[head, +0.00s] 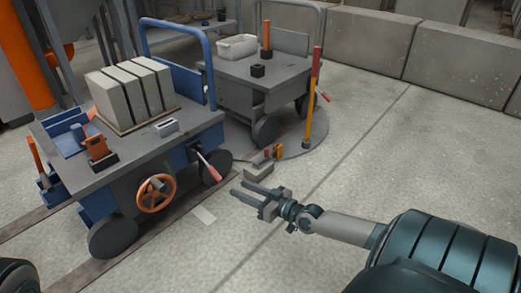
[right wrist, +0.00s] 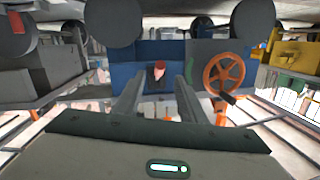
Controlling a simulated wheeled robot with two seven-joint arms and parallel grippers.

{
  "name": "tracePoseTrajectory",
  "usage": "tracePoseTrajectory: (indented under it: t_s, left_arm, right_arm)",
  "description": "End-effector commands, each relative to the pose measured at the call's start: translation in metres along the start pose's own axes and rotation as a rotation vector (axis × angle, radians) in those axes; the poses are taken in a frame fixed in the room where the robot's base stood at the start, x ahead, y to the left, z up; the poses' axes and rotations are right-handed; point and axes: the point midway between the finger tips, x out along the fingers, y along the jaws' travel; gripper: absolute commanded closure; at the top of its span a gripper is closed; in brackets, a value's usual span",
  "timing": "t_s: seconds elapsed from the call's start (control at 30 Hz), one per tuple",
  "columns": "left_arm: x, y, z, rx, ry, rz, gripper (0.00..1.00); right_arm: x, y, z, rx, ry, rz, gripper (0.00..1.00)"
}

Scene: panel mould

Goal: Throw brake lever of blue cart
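The blue cart (head: 95,200) stands on rails at the left, with a grey deck. A lever with a red grip (head: 210,168) sticks out from its side near the right wheel. In the right wrist view the lever's red end (right wrist: 159,68) appears between the fingers, in front of the blue side. An orange handwheel (head: 156,193) is on the same side; it also shows in the right wrist view (right wrist: 224,73). My right gripper (head: 240,188) is open and empty, a little right of the lever and apart from it. My left gripper is not in view.
Pale blocks (head: 132,92) lie on the blue cart's deck. A grey cart (head: 240,92) with a white bin (head: 237,46) stands behind. A tall red-and-yellow lever (head: 313,95) rises from a round floor plate. Floor at right is clear.

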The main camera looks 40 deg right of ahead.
Motion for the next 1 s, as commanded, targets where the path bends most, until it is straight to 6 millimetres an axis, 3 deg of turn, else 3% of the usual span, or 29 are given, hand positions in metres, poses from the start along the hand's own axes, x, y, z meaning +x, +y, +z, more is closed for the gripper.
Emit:
tracePoseTrajectory:
  t_s: [0.2,0.4,1.0]
  left_arm:
    - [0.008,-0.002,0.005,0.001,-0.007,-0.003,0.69]
    - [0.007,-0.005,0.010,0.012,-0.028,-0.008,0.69]
    - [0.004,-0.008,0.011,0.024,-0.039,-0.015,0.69]
  right_arm:
    - [-0.036,-0.001,-0.002,-0.001,-0.004,-0.001,0.63]
    - [-0.058,0.000,-0.001,0.000,-0.002,0.000,0.63]
    - [-0.065,0.000,0.000,0.000,0.001,0.000,0.63]
